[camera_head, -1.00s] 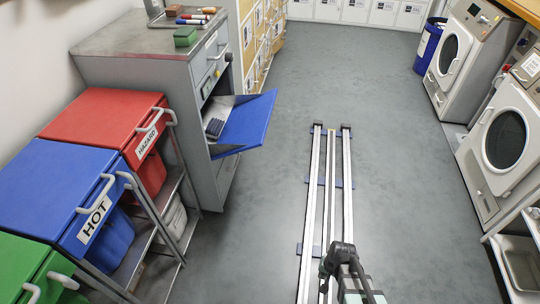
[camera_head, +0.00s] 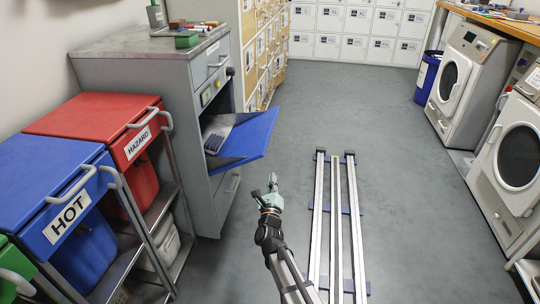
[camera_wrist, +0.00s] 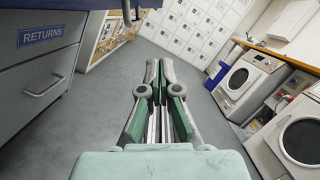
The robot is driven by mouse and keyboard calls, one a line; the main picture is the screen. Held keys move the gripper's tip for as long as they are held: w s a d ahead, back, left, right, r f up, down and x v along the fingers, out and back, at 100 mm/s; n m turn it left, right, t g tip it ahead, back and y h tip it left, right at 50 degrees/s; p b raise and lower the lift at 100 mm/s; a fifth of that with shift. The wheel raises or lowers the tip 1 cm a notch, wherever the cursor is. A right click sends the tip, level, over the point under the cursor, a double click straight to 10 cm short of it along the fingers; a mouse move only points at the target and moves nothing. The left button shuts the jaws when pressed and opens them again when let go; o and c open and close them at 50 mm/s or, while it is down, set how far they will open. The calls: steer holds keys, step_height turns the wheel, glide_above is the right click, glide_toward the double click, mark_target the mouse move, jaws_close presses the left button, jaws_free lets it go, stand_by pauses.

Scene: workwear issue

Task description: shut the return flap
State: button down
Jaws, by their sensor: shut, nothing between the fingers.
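The return flap (camera_head: 246,139) is a blue panel on the front of the grey cabinet (camera_head: 138,77). It hangs open, tilted outward, and uncovers a compartment with a dark grey item (camera_head: 217,136) inside. My gripper (camera_head: 272,182) is shut and empty, below and to the right of the flap, apart from it. In the wrist view my gripper's fingers (camera_wrist: 160,72) point forward over the floor. A drawer front labelled RETURNS (camera_wrist: 40,34) is at the left there, with a dark blue edge above it, likely the flap's underside.
Red (camera_head: 97,128) and blue (camera_head: 52,190) lidded bins stand on a rack left of the cabinet. Floor rails (camera_head: 336,225) run to the right of my arm. Washing machines (camera_head: 462,85) line the right side.

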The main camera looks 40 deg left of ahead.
steer(key=w+a+r+b, duration=0.3)
steer(key=w+a+r, duration=0.2)
steer(key=w+a, duration=0.1)
steer(key=shift+w+a+r, duration=0.25)
steer(key=shift+w+a, duration=0.1)
steer(key=shift+a, duration=0.5)
steer(key=shift+r, duration=0.15)
